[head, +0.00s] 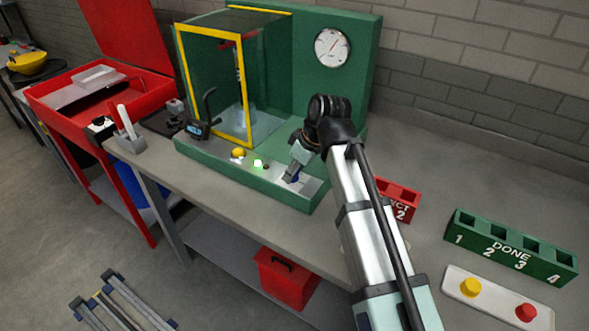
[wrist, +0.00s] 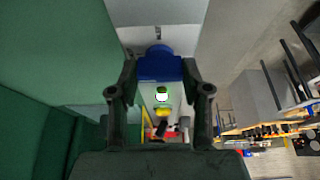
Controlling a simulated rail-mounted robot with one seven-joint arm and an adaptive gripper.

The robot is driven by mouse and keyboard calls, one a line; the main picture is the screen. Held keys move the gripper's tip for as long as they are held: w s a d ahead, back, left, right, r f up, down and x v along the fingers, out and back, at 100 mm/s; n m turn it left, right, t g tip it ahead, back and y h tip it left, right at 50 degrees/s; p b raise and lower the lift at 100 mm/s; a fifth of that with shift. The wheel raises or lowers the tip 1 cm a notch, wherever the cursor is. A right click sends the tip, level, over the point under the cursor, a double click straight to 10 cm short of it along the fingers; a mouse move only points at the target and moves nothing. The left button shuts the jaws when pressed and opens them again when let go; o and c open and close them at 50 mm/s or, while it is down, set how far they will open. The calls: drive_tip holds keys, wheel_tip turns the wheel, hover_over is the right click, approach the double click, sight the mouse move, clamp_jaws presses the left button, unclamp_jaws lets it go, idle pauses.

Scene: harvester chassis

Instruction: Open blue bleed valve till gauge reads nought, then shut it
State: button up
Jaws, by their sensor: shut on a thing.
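The blue bleed valve (wrist: 160,64) sits between the two fingers of my gripper (wrist: 160,92) in the wrist view. My gripper is shut on it. In the head view my gripper (head: 292,176) reaches down to the right end of the green rig's front ledge, and a little of the blue valve (head: 296,179) shows there. The round white gauge (head: 332,48) is on the green back panel. Its thin needle is too small to read for certain.
A glass cabinet with a yellow frame (head: 243,90) stands left of my arm. A yellow knob (head: 238,153) and a lit green button (head: 258,163) are on the ledge. Right are a green DONE rack (head: 511,250), a red rack (head: 402,190) and a white button panel (head: 500,298).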

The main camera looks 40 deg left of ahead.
drive_tip(key=shift+s+m, duration=0.1)
drive_tip(key=shift+m, duration=0.3)
drive_tip(key=m+t+p, duration=0.1)
drive_tip(key=m, duration=0.1)
drive_tip(key=shift+r+m+p, duration=0.1)
drive_tip(key=shift+m+p, duration=0.2)
drive_tip(key=m+t+p, duration=0.1)
drive_tip(key=m, duration=0.1)
drive_tip(key=m+h, duration=0.1)
drive_tip(key=m, duration=0.1)
drive_tip(key=shift+s+m+t+p, duration=0.15)
drive_tip(key=shift+m+t+p, duration=0.15)
drive_tip(key=shift+t+p, duration=0.1)
drive_tip(key=m+t+h+p, duration=0.1)
drive_tip(key=m, duration=0.3)
drive_tip(key=shift+a, duration=0.2)
drive_tip(key=shift+m+t+h, duration=0.3)
drive_tip(key=shift+m+h, duration=0.4)
drive_tip(key=shift+m, duration=1)
drive_tip(key=o, duration=1.2)
drive_tip(key=shift+c, duration=0.2)
